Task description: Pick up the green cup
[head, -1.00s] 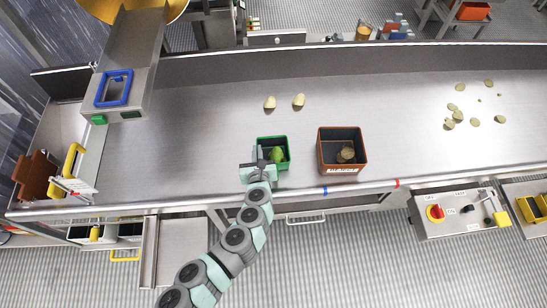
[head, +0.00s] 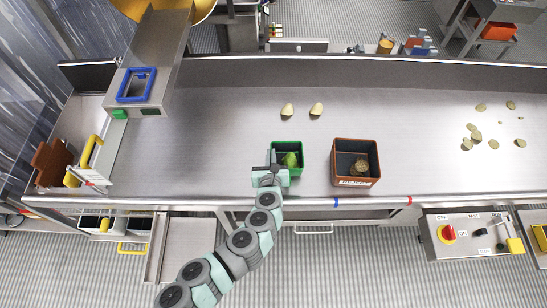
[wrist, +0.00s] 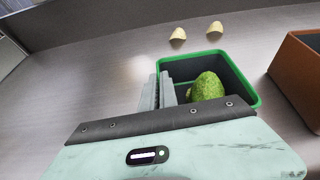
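The green cup (head: 300,172) is a square, dark-walled container with a green rim, upright on the steel table near its front edge. It also shows in the wrist view (wrist: 246,85). A bumpy green avocado-like piece (wrist: 207,86) lies in it, with a pale piece partly hidden beside it. My gripper (head: 271,160) is at the cup's left side. In the wrist view my gripper (wrist: 160,84) has its fingers close together across the left wall, one outside and one inside, seemingly closed on it. The fingers hide the lower part of that wall.
A brown box (head: 356,180) holding brownish pieces stands close to the right of the cup. Two pale pieces (head: 316,109) lie behind the cup, and several more pieces (head: 475,135) lie at the far right. A steel chute with a blue frame (head: 136,84) stands at left.

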